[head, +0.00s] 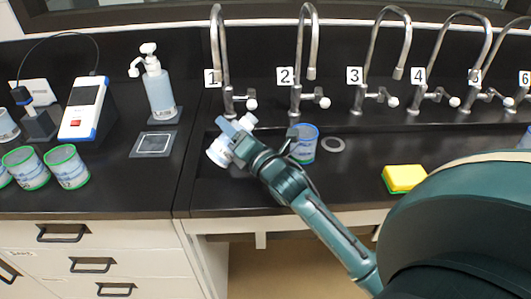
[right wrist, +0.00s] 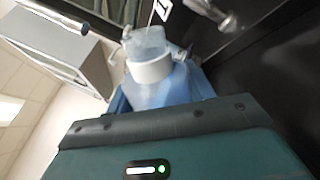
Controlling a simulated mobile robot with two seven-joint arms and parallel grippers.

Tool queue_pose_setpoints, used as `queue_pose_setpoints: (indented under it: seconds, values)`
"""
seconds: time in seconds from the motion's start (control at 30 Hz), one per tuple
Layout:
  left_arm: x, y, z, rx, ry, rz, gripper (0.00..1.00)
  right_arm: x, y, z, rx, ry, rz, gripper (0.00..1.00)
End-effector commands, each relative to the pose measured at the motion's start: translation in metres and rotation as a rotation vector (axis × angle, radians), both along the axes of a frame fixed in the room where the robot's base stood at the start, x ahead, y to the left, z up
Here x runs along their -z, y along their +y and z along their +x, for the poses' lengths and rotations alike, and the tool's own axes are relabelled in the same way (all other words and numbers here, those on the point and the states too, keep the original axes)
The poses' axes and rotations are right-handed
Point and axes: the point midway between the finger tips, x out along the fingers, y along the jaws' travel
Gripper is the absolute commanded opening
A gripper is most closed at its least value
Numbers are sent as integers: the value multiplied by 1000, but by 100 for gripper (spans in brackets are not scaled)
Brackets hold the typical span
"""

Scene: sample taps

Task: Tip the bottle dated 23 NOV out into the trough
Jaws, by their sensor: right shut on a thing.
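My right gripper (head: 236,135) is shut on a white and pale blue bottle (head: 218,152). The bottle is tilted, held in front of tap 1 at the left part of the dark trough (head: 340,128). In the right wrist view the held bottle (right wrist: 150,68) shows a clear end and a white band between my blue fingers. Its date cannot be read here. A second blue-labelled bottle (head: 306,145) stands upright right of my gripper, partly behind it; its date is not legible. My left gripper is not in view.
Numbered taps, such as tap 1 (head: 222,60) and tap 2 (head: 304,55), line the back. A grey ring (head: 333,145) and yellow sponge (head: 404,178) lie to the right. A pump bottle (head: 157,90), a meter (head: 84,108) and green-rimmed cups (head: 67,167) stand at left.

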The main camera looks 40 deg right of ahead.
Motion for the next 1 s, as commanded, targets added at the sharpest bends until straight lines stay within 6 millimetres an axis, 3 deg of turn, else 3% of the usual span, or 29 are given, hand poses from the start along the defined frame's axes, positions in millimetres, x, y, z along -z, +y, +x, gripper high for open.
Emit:
queue_pose_setpoints:
  seconds: [1.0]
  values:
    - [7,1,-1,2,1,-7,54,-4,2,0,0,-7,139,24]
